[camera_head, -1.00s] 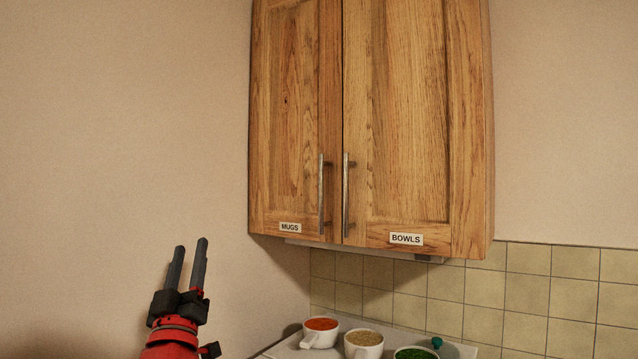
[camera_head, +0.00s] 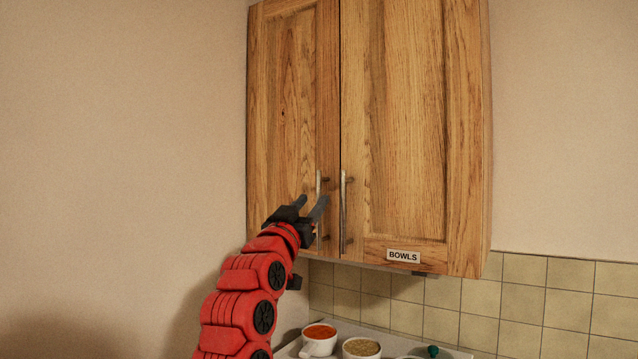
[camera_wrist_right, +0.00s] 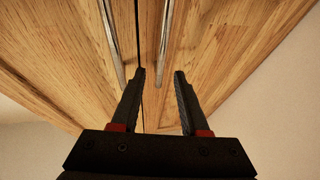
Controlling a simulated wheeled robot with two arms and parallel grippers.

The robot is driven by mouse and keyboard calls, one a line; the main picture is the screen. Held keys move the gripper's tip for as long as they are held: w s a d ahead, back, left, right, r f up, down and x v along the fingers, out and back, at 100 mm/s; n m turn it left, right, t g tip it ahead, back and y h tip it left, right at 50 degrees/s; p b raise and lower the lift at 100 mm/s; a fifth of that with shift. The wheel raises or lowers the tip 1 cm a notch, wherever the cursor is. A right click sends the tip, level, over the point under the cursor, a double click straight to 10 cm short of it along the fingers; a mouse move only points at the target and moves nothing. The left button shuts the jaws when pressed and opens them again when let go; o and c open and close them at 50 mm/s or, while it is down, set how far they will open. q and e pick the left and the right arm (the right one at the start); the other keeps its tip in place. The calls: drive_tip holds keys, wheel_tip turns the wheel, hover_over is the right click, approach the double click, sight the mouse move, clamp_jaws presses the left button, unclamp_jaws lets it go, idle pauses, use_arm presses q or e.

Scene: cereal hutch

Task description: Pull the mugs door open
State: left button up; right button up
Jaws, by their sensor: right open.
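The mugs door (camera_head: 283,120) is the left wooden door of the wall cabinet and is closed. Its vertical bar handle (camera_head: 318,183) is near its right edge, partly covered by my right gripper (camera_head: 312,203). The gripper is open, with its fingers in front of the door by the handle; no grip on it shows. The MUGS label is hidden behind my arm. In the right wrist view the open fingers (camera_wrist_right: 159,74) point at the doors. One bar handle (camera_wrist_right: 112,42) shows left of them and another (camera_wrist_right: 164,35) ahead between them. My left gripper is out of view.
The bowls door (camera_head: 405,120) is closed, with its own handle (camera_head: 343,215) close beside the mugs handle. Cups with red (camera_head: 319,338) and tan (camera_head: 361,348) contents stand below the cabinet. A plain wall lies to the left.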

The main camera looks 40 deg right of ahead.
sight(318, 194)
drive_tip(key=p+x, duration=0.1)
drive_tip(key=x, duration=0.3)
drive_tip(key=shift+w+d+r, duration=0.1)
drive_tip(key=shift+r, duration=0.05)
drive_tip(key=shift+w+d, duration=0.25)
drive_tip(key=shift+d, duration=0.1)
clamp_jaws()
idle(1.0)
